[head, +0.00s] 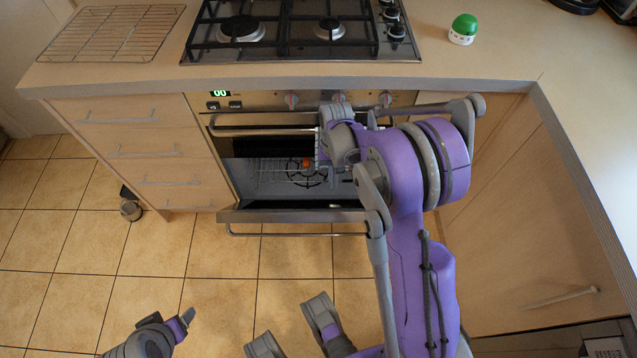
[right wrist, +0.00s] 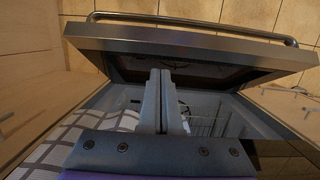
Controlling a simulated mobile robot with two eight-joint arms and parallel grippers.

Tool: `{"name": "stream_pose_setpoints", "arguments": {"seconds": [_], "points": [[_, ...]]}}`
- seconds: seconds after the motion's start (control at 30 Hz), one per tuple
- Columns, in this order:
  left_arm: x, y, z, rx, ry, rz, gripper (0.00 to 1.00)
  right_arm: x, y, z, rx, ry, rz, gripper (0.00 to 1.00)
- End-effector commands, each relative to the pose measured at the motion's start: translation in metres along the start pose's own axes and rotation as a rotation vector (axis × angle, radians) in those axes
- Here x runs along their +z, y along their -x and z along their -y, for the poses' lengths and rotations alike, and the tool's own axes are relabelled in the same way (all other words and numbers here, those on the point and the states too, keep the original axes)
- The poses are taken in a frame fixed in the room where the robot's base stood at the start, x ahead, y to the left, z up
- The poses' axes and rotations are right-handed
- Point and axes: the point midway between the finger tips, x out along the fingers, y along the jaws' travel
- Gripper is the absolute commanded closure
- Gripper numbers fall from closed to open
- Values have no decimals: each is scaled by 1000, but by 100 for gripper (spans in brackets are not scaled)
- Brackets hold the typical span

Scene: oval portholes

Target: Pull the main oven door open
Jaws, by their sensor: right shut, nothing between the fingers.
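The main oven door (head: 290,215) is partly open, tilted outward and down, with its bar handle (head: 295,234) along the outer side. The door also shows in the right wrist view (right wrist: 200,52), with the handle (right wrist: 190,22) beyond its edge. My right gripper (head: 318,155) is at the oven opening. In the right wrist view its two fingers (right wrist: 160,75) are together and empty, over the cavity and near the door's inner side; I cannot tell whether they touch it. Parts of my left arm (head: 150,338) show at the bottom left; its jaw state is unclear.
An upper handle (head: 262,131) spans the oven front below the knobs. A wire rack (head: 275,176) is inside the cavity. Drawers (head: 135,150) flank the oven on the left. The tiled floor (head: 215,285) before the door is largely clear. A hob (head: 300,35) is above.

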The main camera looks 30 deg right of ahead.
Motion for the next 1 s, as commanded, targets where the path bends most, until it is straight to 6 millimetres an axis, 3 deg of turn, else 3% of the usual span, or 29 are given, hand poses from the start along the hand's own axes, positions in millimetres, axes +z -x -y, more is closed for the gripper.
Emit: {"name": "stream_pose_setpoints", "arguments": {"seconds": [0.17,0.6,1.0], "points": [[3,-5,0,0,0,2,29,0,-16,0,-12,-6,6,100],[9,-24,0,0,0,9,29,0,-90,1,-9,-5,5,100],[10,-26,0,0,0,10,29,1,-100,1,-9,-5,4,100]]}}
